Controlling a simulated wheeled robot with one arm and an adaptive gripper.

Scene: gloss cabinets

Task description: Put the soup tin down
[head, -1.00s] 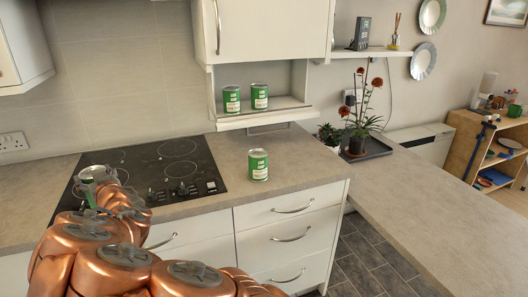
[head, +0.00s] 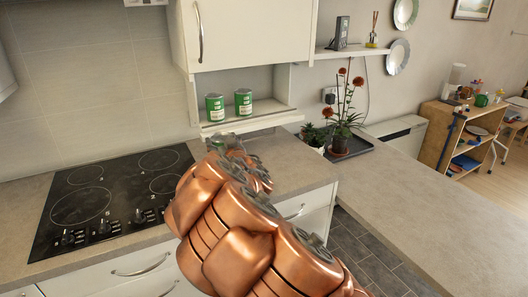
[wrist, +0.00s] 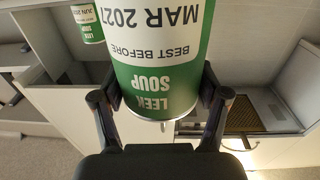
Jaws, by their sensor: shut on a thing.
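My gripper (wrist: 160,100) is shut on a green and white soup tin (wrist: 155,72), one finger on each side. In the wrist view its label reads leek soup, best before MAR 2027, upside down. In the head view my gripper (head: 228,142) is in front of the cabinet niche, above the back of the worktop, and my arm mostly hides the held tin. I cannot tell whether the tin touches any surface. Two similar tins (head: 215,108) (head: 243,102) stand upright in the niche. Another tin marked JUN 2027 (wrist: 88,24) shows at the wrist view's upper left.
A black hob (head: 105,198) lies on the worktop at left. Potted plants (head: 340,140) stand on a dark tray at right. The worktop (head: 405,205) at right is clear. A wall cabinet (head: 245,35) hangs above the niche. My arm covers the middle worktop.

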